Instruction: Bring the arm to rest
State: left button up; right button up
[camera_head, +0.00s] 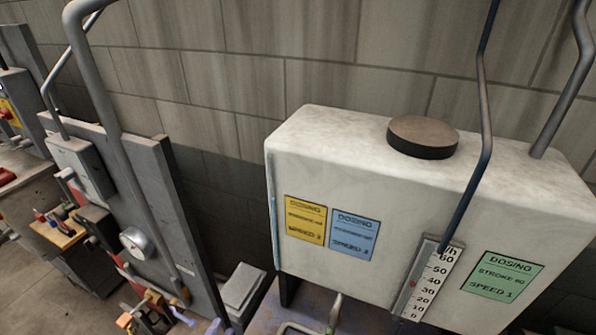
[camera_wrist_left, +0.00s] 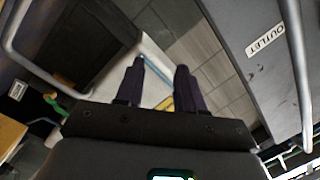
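My left gripper (camera_wrist_left: 160,68) shows in the left wrist view, with two dark fingers spread apart and a clear gap between them. Nothing is held in that gap. Behind the fingers lies a pale surface (camera_wrist_left: 155,48) with a blue strip and a yellow strip; I cannot tell how far off it is. I cannot make out either gripper in the head view. My right gripper is in neither view.
A white dosing tank (camera_head: 340,182) with a black cap (camera_head: 422,137) fills the head view's right side. A grey panel (camera_head: 165,215) with a gauge (camera_head: 137,243) and pipes stands left. A grey "OUTLET" panel (camera_wrist_left: 245,30) and a pipe (camera_wrist_left: 300,75) are right in the wrist view.

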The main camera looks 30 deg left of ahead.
pick_arm(q)
jog(key=d+r+n+g+h, duration=0.2)
jog(key=d+n+g+h, duration=0.15)
jog(key=d+g, duration=0.45)
jog(key=s+d+f+n+g, duration=0.15)
jog(key=s+d+g, duration=0.3)
jog(key=s, duration=0.65)
notch_tip(320, 180, up, 14)
jog(key=n+g+p, duration=0.1)
jog(key=p, duration=1.3)
jog(key=shift+s+a+f, duration=0.15)
jog(key=shift+s+a, duration=0.15)
jog(key=shift+s, duration=0.05)
jog(key=shift+a, duration=0.1)
